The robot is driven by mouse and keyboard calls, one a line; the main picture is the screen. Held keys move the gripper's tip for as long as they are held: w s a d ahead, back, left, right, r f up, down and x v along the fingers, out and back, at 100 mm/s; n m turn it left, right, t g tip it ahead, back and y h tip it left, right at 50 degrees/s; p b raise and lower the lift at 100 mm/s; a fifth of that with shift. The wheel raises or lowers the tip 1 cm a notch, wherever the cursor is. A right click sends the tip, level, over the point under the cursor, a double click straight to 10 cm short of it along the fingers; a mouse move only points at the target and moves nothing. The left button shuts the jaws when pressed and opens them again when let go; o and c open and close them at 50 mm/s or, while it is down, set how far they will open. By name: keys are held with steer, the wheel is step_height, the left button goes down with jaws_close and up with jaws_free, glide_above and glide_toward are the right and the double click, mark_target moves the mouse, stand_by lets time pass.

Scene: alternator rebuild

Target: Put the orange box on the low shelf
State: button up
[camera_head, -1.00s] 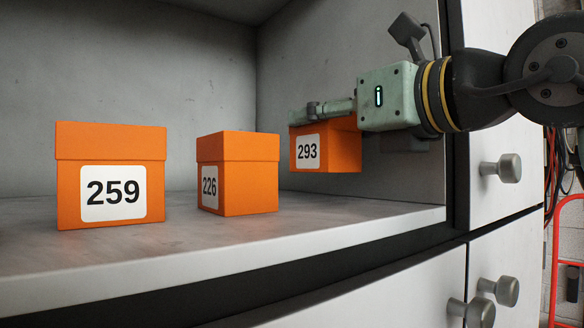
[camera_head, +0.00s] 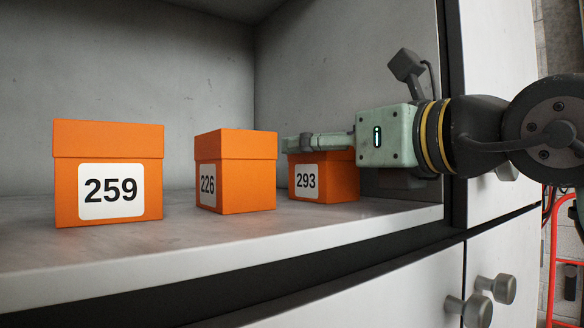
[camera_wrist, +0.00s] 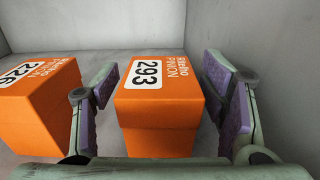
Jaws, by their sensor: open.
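Three orange boxes stand on the grey shelf (camera_head: 330,228) of a cabinet. Box 293 (camera_head: 340,182) is at the right and appears to rest upright on the shelf. My gripper (camera_head: 300,145) is open at its top, with a finger along its near upper edge. In the wrist view box 293 (camera_wrist: 158,105) lies between the two spread fingers, with gaps on both sides. Box 226 (camera_head: 248,180) stands just left of it, and box 259 (camera_head: 110,208) farther left. The underside of box 293 is hidden in the wrist view.
The cabinet's right wall (camera_head: 350,60) is close behind and right of my gripper. Box 226 (camera_wrist: 40,110) is close to the left finger. Drawer knobs (camera_head: 497,288) stick out below the shelf. Shelf room is clear in front of the boxes.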

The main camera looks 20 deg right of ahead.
stand_by(0.3)
steer(key=b+v, duration=0.1)
steer(key=v, duration=0.4)
steer(key=b+v, duration=0.2)
steer(key=v, duration=0.4)
steer(key=shift+s+d, duration=0.2)
steer(key=shift+d, duration=0.1)
steer(key=shift+s, duration=0.3)
steer(key=shift+w, duration=0.15)
steer(key=shift+a+r, duration=0.2)
steer(key=shift+a, duration=0.8)
steer(key=shift+d, duration=0.45)
